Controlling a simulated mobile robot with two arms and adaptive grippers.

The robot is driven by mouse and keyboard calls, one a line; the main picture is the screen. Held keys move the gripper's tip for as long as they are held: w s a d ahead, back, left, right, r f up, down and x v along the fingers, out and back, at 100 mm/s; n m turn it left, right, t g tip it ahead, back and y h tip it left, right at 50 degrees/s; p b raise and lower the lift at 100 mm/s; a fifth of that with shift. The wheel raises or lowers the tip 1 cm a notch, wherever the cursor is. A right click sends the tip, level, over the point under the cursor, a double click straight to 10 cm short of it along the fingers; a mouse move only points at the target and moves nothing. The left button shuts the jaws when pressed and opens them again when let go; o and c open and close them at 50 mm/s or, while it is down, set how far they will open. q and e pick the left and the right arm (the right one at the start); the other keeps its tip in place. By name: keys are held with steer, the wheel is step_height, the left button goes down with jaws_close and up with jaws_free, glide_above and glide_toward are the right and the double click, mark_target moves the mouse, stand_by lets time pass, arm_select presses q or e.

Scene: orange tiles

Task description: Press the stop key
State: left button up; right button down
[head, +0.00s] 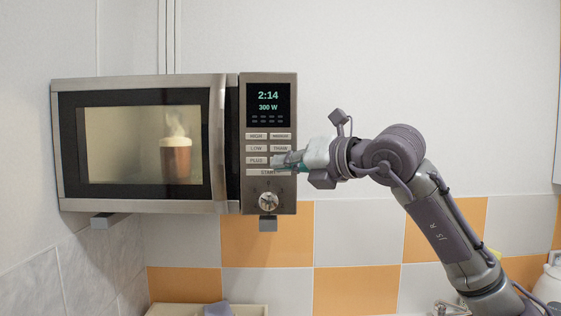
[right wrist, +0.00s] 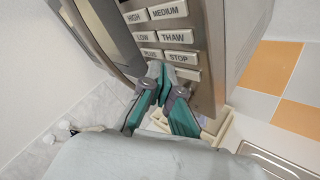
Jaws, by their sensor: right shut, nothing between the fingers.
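The microwave (head: 228,84) hangs on the wall with its door shut, its window lit, and its display (head: 268,104) reading 2:14 and 300 W. In the right wrist view the stop key (right wrist: 179,57) is a pale key below THAW, right of PLUS. My right gripper (head: 280,161) is shut and empty at the keypad and hides the stop key in the head view. In the right wrist view its teal fingertips (right wrist: 160,70) are just below and left of the stop key's label. I cannot tell whether they touch the panel. My left gripper is out of view.
A steaming brown cup (head: 176,160) stands inside the microwave. A pale tray (head: 165,310) is below.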

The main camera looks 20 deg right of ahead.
steer(key=shift+w, duration=0.1)
stand_by(0.7)
steer(key=shift+w+d, duration=0.15)
steer(key=shift+w, duration=0.15)
steer(key=shift+w+d, duration=0.1)
steer(key=shift+w, duration=0.25)
stand_by(0.6)
steer(key=shift+s, duration=0.15)
stand_by(0.3)
steer(key=shift+s+a+b, duration=0.2)
steer(key=shift+s+b, duration=0.2)
steer(key=shift+s, duration=0.2)
steer(key=s+b, duration=0.1)
steer(key=s, duration=0.1)
steer(key=s+a+b, duration=0.1)
steer(key=s, duration=0.1)
steer(key=shift+s+a+b, duration=0.2)
steer(key=shift+s+b, duration=0.15)
steer(key=shift+s, duration=0.05)
